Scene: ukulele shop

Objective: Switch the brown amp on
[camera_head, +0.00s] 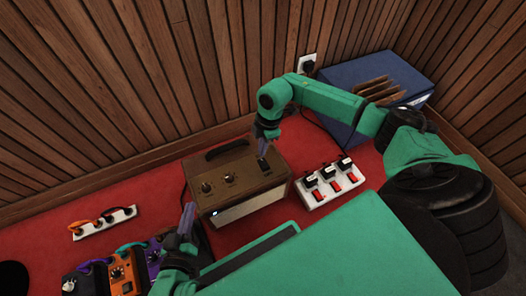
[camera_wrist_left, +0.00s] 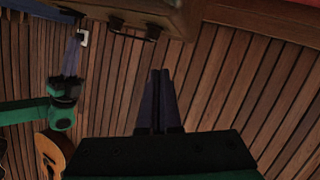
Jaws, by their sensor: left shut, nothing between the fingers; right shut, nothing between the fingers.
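The brown amp (camera_head: 230,182) stands on the red floor, with a dark handle, knobs on its top panel and a small bright spot at its front left edge. Its edge also shows at the top of the left wrist view (camera_wrist_left: 160,12). My right gripper (camera_head: 263,152) is shut, pointing down over the right part of the amp's top panel; I cannot tell whether it touches, and it hides part of the panel. My left gripper (camera_head: 187,212) is shut and empty at the amp's front left; its closed fingers show in the left wrist view (camera_wrist_left: 160,98).
A white board with red switches (camera_head: 331,182) lies right of the amp. A blue box (camera_head: 372,82) stands behind it near a wall socket (camera_head: 307,63). Colored pedals (camera_head: 122,276) and a white strip with plugs (camera_head: 103,221) lie at left. Wooden walls close the back.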

